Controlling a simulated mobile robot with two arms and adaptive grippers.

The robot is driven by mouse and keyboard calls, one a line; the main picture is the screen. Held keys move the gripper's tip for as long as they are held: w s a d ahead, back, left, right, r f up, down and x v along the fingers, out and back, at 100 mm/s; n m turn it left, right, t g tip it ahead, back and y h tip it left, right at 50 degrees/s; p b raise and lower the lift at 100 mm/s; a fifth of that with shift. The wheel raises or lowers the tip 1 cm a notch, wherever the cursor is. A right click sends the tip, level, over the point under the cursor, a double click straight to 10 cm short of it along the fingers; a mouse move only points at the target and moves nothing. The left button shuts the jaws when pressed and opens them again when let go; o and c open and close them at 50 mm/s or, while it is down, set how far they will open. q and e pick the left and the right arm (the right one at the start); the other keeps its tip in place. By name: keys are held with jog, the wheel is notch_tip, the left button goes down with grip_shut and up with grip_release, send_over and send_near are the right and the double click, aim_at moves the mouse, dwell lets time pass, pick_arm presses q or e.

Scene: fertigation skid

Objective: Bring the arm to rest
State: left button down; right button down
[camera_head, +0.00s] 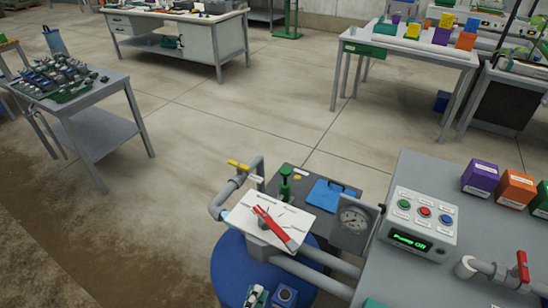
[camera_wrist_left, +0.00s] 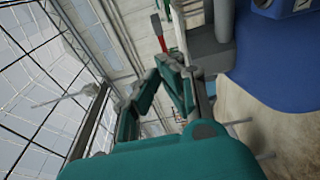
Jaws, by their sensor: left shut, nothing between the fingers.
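My left gripper (camera_head: 257,297) shows at the bottom edge of the head view, over the top of the blue drum (camera_head: 228,270). Only its green and grey end is in the picture. In the left wrist view its teal fingers (camera_wrist_left: 168,68) are drawn together, with nothing held between them. The blue drum also fills the upper right of that view (camera_wrist_left: 265,55). My right gripper is not seen in either view.
A grey bench (camera_head: 400,285) with a pump control box (camera_head: 418,222) stands right.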

pick_arm(q)
jog(key=s+a+f+m+g, duration=0.2)
jog(key=s+f+m+g, duration=0.1)
jog(key=f, duration=0.6)
jog(key=s+a+f+m+g+y, duration=0.1)
jog(key=s+a+f+m+g, duration=0.15)
jog(key=f, duration=0.75)
jog(key=s+a+f+m+g, duration=0.1)
jog(key=s+f+m+g, duration=0.25)
jog(key=f, duration=0.55)
jog(key=s+a+f+m+g+y, duration=0.1)
jog(key=s+a+f+m+g, duration=0.1)
jog(key=s, duration=0.4)
jog(key=s+a+f+m+g+y, duration=0.1)
jog(key=s+a+f+m+g, duration=0.2)
jog(key=s+a+f, duration=0.2)
jog(key=s+a+f+m+g+y, duration=0.1)
jog(key=s+a+f+m+g, duration=0.1)
jog(key=s+f, duration=0.5)
jog(key=shift+s+a+f+m+y, duration=0.15)
jog(key=shift+s+a+m+y, duration=0.15)
jog(key=shift+s+a+m, duration=0.5)
jog(key=shift+a, duration=0.1)
